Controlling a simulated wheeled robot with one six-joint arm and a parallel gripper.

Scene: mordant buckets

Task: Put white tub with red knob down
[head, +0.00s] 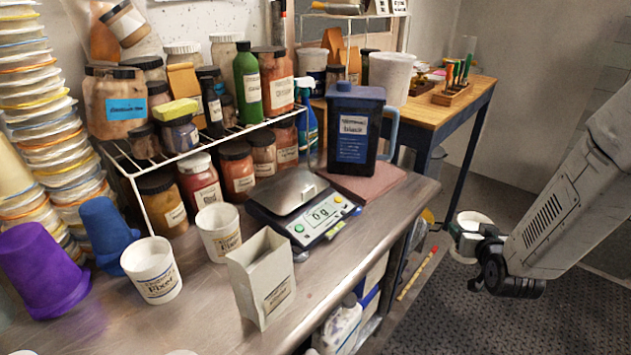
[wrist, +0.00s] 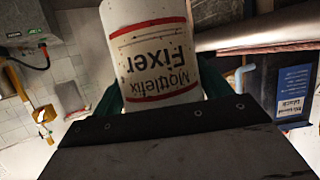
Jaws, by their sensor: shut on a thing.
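My gripper (head: 466,236) is out over the dark floor, to the right of the metal bench. It is shut on a white tub (head: 474,219), whose pale round top shows in the head view. In the wrist view the tub (wrist: 150,45) fills the top middle, between dark green fingers, with red bands and an upside-down "Mottlefix Fixer" label. I cannot make out a red knob on it; much of the tub is cut off or hidden.
The metal bench (head: 345,258) holds white "Fixer" tubs (head: 152,270), a white square container (head: 262,280), a scale (head: 305,207) and a dark blue jug (head: 354,125). Its front right strip is fairly clear. A wooden table (head: 425,113) stands behind. A striped stick (head: 418,273) is near the floor.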

